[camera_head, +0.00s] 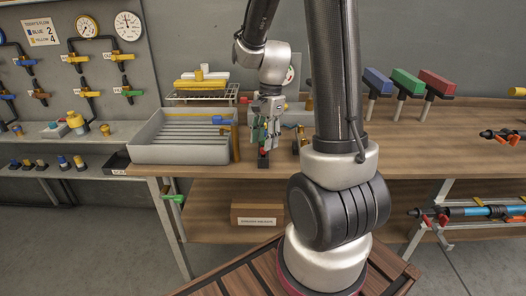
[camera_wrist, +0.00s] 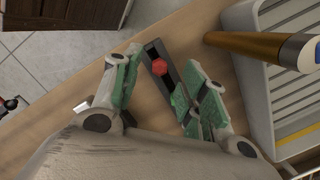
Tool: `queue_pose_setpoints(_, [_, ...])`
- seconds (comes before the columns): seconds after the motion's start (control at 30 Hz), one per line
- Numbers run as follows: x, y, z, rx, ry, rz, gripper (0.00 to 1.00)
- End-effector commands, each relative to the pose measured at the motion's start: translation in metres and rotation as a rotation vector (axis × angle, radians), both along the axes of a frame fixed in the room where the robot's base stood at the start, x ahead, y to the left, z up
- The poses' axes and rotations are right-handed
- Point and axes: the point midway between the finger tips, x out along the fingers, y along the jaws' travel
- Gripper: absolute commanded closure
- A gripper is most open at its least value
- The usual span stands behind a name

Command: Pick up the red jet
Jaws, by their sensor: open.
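The red jet (camera_wrist: 159,67) is a small red hexagonal piece on a narrow dark holder (camera_wrist: 153,50) at the bench's front edge, seen in the wrist view. My gripper (camera_wrist: 161,78) is open, with one green-padded finger left of the jet and the other right of it. Neither finger visibly touches the jet. In the head view, my gripper (camera_head: 264,143) points down just above the dark holder (camera_head: 263,160), and the jet is mostly hidden or too small to make out clearly.
A grey ribbed tray (camera_head: 180,155) stands close left of my gripper. A brass-coloured rod with a blue end (camera_wrist: 255,46) lies over the tray's rim. Blue, green and red blocks (camera_head: 437,83) stand on posts further right. The wooden bench (camera_head: 420,150) has free room at front right.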

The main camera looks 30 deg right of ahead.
Motion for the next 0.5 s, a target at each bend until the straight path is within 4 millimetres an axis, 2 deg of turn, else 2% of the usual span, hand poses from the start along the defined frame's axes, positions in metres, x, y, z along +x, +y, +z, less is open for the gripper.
queue_pose_setpoints(0.03, [-0.001, 0.002, -0.008, 0.001, 0.004, 0.001, 0.57])
queue_pose_setpoints(0.17, [-0.001, 0.003, -0.02, 0.0, 0.001, 0.001, 0.57])
queue_pose_setpoints(0.4, [0.0, 0.003, -0.022, 0.0, 0.0, 0.002, 0.57])
queue_pose_setpoints(0.5, [0.0, 0.003, -0.022, 0.0, 0.0, 0.002, 0.73])
